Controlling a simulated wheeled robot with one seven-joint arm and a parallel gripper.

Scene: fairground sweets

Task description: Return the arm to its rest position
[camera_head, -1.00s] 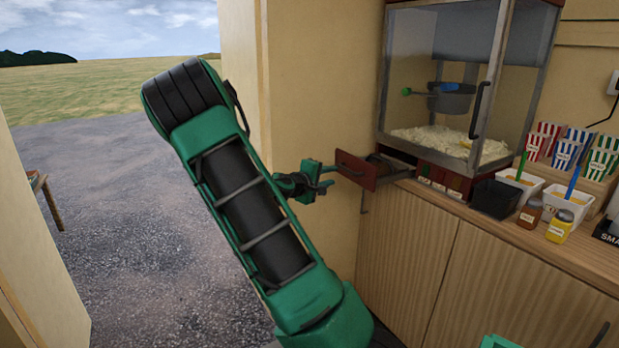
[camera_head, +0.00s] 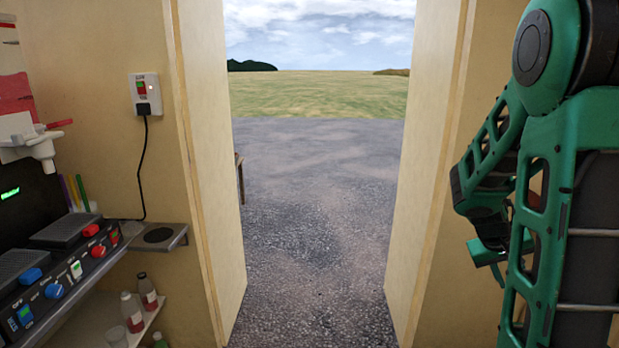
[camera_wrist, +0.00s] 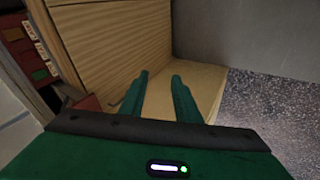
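My green arm fills the right side of the head view, folded close to the camera. My gripper (camera_wrist: 160,76) shows in the wrist view with its two green fingers apart and nothing between them. In the head view only a small green part of it shows low beside the arm, and its fingers cannot be made out clearly. In the wrist view the fingers point toward a pale wooden wall edge (camera_wrist: 205,85), with the grey ground beyond. I cannot tell how far they are from it.
An open doorway (camera_head: 213,180) leads to gravel (camera_head: 310,220) and grass. At left, a black machine with knobs (camera_head: 60,280), a small shelf (camera_head: 160,237), bottles (camera_head: 148,292) and a wall switch (camera_head: 144,92) stand near. A red panel (camera_wrist: 88,103) shows left in the wrist view.

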